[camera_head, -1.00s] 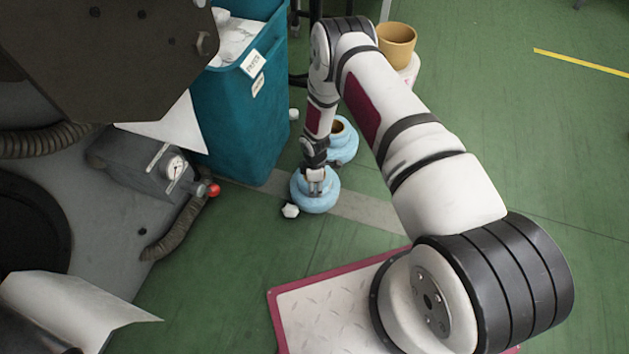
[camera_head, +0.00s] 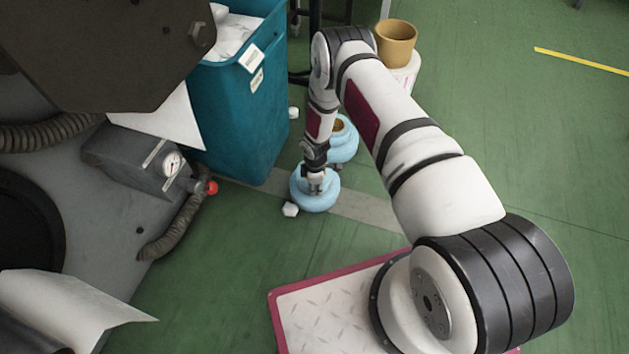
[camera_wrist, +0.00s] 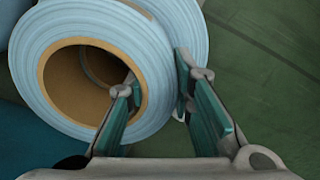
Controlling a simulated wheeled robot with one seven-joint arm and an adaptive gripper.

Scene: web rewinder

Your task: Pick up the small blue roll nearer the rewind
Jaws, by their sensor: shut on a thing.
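A light blue roll (camera_head: 327,201) stands on the green floor in the head view, below my gripper (camera_head: 316,185). In the wrist view, the nearest blue roll (camera_wrist: 38,83) has a tan core and shows its end face. My gripper (camera_wrist: 158,92) is shut on this roll's wall, with the left finger at the core opening and the right finger beside the outer edge. More blue winding (camera_wrist: 187,18) shows behind it, offset to the upper right. A second blue roll with a tan core (camera_head: 345,146) stands just behind my gripper in the head view, partly hidden by my arm.
A teal bin (camera_head: 235,120) stands to the left of the rolls. A small white block (camera_head: 290,209) lies at the near roll's left. A tan ring (camera_head: 396,46) sits on a white roll behind my arm. Machine panels and a hose fill the left; floor at right is open.

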